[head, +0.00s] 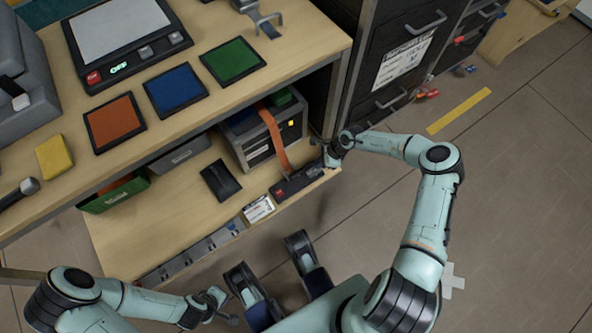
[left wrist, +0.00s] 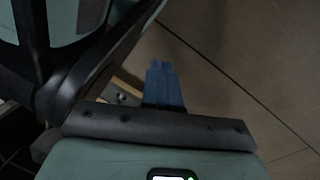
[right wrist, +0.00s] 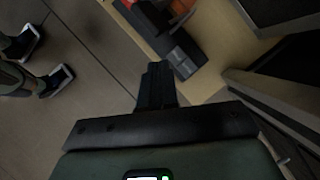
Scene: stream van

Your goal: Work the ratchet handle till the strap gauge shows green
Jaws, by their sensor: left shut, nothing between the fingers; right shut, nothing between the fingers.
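A dark case (head: 240,146) stands on the lower shelf with an orange strap (head: 272,132) over it. A small yellow square (head: 291,123) shows at the case's upper right; I cannot tell surely whether it is the strap gauge. The strap runs down to a black ratchet (head: 297,182) with a red end, near the shelf's front edge; it also shows in the right wrist view (right wrist: 181,55). My right gripper (head: 327,158) is shut and empty, close to the ratchet's right end; contact is unclear. My left gripper (head: 222,302) is shut and empty, low in front of the shelf.
A black pouch-like item (head: 221,181), a white label (head: 258,209) and a green bin (head: 112,196) are on the lower shelf. The worktop above overhangs it. A dark drawer cabinet (head: 400,60) stands to the right. The floor (head: 520,190) at right is mostly clear.

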